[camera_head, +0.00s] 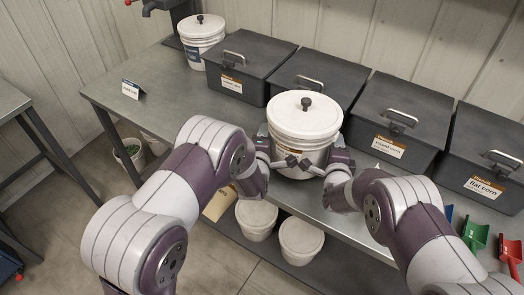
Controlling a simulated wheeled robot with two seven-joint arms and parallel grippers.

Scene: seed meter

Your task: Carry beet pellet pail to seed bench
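A white lidded pail (305,118) with a black knob stands upright at the front of the grey bench, before the dark boxes. Its label is hidden, so I cannot tell whether it is the beet pellet pail. My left gripper (290,161) is at the pail's front left and my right gripper (318,170) at its front right. Both gripper tips are against or very near the pail's front side. I cannot tell whether the fingers are closed on anything. A second white pail (201,42) with a blue label stands at the bench's far left end.
Several dark lidded boxes (249,58) with handles line the back of the bench. A small sign card (131,90) stands on the clear left part of the bench (165,95). Coloured scoops (474,236) are at the right. Two white pails (301,241) sit below. Another table (12,100) is at left.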

